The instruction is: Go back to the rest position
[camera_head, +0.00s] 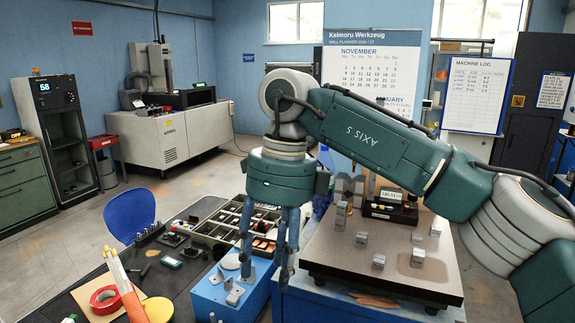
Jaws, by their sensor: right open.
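My right arm, teal and grey with "AXIS 5" on it, comes in from the right and bends down at the wrist. My right gripper (266,270) hangs from it with blue-grey fingers pointing down. The fingers are apart and I see nothing held between them. They hang in front of the blue fixture block (210,296), which carries small grey metal parts; whether they touch it I cannot tell. My left gripper is not in view.
A thick grey plate (335,262) with several small metal blocks stands to the right. A compartment tray (213,229) lies behind the gripper. Red tape (104,299) and an orange-handled tool (133,303) are at the front left. A blue chair (131,214) stands beyond the dark bench.

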